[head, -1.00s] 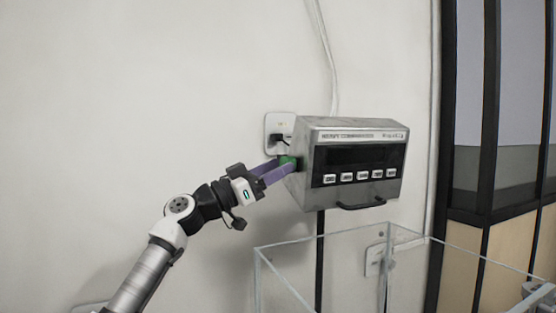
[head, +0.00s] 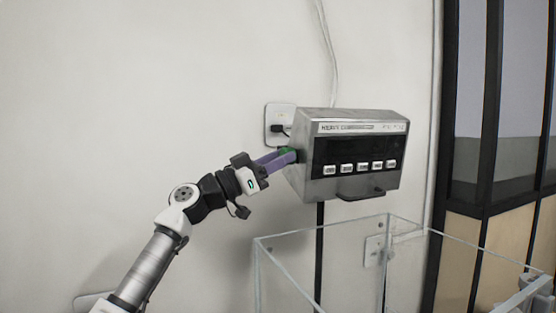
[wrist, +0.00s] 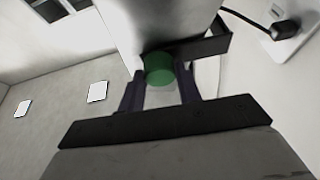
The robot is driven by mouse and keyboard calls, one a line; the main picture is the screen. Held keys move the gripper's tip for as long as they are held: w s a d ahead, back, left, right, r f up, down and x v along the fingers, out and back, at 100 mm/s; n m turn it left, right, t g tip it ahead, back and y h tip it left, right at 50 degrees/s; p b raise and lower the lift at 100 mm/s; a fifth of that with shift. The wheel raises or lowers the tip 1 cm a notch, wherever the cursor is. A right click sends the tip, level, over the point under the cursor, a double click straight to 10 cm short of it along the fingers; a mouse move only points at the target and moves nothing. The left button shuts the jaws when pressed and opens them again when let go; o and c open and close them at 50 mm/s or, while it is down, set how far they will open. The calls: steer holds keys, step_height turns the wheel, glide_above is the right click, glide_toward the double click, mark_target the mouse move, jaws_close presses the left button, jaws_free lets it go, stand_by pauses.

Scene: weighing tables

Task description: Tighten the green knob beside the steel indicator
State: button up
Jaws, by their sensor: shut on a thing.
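The steel indicator (head: 355,160) is a grey box with a dark display and a row of white buttons, on a dark post against the wall. The green knob (wrist: 159,69) sits at the indicator's left side and shows between the fingers in the wrist view. My gripper (wrist: 160,85) is shut on the green knob, one finger on each side. It reaches the knob from the left in the head view (head: 290,156).
A clear glass-walled enclosure (head: 325,236) stands below and in front of the indicator. A white wall socket (head: 273,113) with a black plug is behind the knob. A dark-framed partition (head: 486,150) is at the right.

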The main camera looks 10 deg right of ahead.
steer(key=m+g+y, duration=0.1)
steer(key=m+y, duration=0.1)
steer(key=m, duration=0.8)
steer(key=m+g+y, duration=0.2)
steer(key=m+y, duration=0.1)
steer(key=m, duration=0.7)
steer(key=m+g+y, duration=0.1)
steer(key=m+y, duration=0.1)
steer(key=m, duration=0.8)
steer(key=shift+w+r+g, duration=0.15)
steer(key=shift+r+g, duration=0.25)
steer(key=shift+y, duration=0.3)
steer(key=o, duration=1)
steer(key=shift+c, duration=0.2)
